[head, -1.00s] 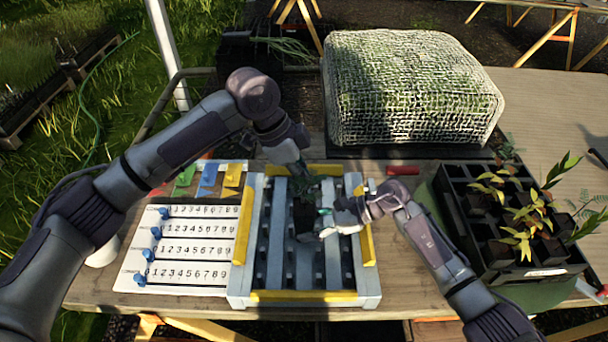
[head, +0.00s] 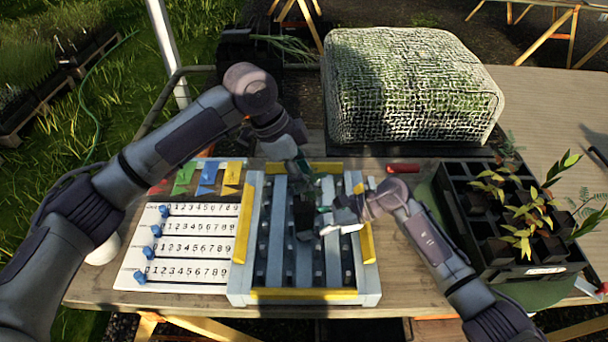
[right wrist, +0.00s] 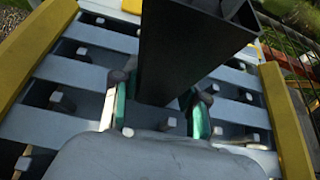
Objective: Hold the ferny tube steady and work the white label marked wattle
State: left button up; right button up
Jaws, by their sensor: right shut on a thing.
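The ferny tube is a tall black square tube (head: 304,220) standing among the slats of the rack (head: 245,298). My right gripper (head: 322,219) is shut on it from the right; in the right wrist view the tube (right wrist: 185,50) sits between its two green-padded fingers (right wrist: 160,108). My left gripper (head: 301,168) is over the tube's top from behind and left. Its fingers are small and dark there, and I cannot tell whether they are open or hold anything. The fern is mostly hidden by it. I cannot make out a white label marked wattle on the tube.
A white number board with blue sliders (head: 190,255) lies left of the rack, with green, blue and yellow flags (head: 208,178) behind it. A black tray of seedlings (head: 465,225) stands at right. A netted bale (head: 412,85) is behind. A red object (head: 403,168) lies behind the rack.

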pick_arm(q)
jog(key=v, duration=1.1)
pick_arm(e)
jog(key=o, duration=0.9)
jog(key=shift+o, duration=0.2)
jog(key=v, duration=1.2)
pick_arm(q)
jog(key=shift+s, duration=0.1)
pick_arm(e)
jog(key=shift+f, duration=0.1)
